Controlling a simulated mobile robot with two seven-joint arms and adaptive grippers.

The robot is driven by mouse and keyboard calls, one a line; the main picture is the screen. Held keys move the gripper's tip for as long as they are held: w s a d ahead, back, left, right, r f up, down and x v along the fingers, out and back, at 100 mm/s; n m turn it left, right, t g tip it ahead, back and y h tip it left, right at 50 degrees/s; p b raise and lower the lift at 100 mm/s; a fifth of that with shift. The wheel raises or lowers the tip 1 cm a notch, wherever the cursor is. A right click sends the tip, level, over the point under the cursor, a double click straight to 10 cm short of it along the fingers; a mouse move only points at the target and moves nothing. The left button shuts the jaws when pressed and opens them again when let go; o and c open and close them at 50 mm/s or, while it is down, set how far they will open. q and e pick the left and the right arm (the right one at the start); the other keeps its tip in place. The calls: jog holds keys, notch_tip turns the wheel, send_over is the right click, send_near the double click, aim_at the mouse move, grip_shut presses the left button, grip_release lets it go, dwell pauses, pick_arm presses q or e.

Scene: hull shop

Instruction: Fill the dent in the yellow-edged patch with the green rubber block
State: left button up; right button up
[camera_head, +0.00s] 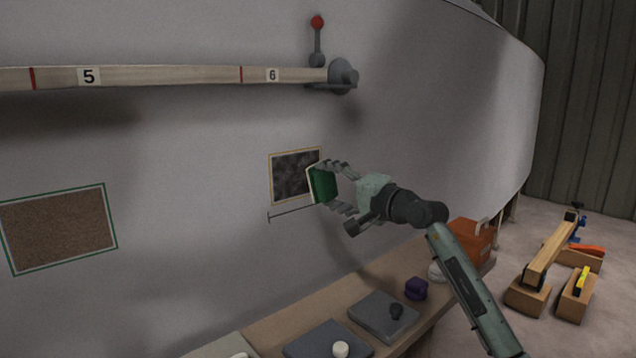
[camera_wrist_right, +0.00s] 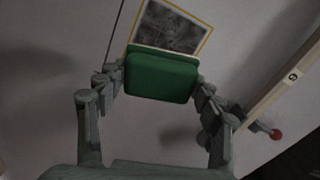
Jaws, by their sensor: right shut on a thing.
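The yellow-edged patch (camera_head: 293,176) is a dark, mottled rectangle on the pale hull wall. It also shows in the right wrist view (camera_wrist_right: 172,28), just beyond the block. The green rubber block (camera_head: 322,184) is in my right gripper (camera_head: 336,188), which is shut on it by its two sides. The block's pale face points toward the wall and overlaps the patch's right edge in the head view. In the right wrist view the block (camera_wrist_right: 161,78) sits between the fingers. I cannot tell whether it touches the wall. The dent itself is hard to make out. My left gripper is not in view.
A thin grey rod (camera_head: 290,212) lies just below the patch. A green-edged brown patch (camera_head: 60,227) is at left. A numbered wooden batten (camera_head: 180,76) runs above.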

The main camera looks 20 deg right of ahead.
jog(key=shift+w+a+r, duration=0.1)
jog(key=shift+w+a, duration=0.05)
jog(key=shift+w, duration=0.3)
jog(key=shift+x, duration=2.35)
jog(key=o, duration=0.5)
jog(key=shift+c, duration=0.2)
jog(key=c, duration=0.5)
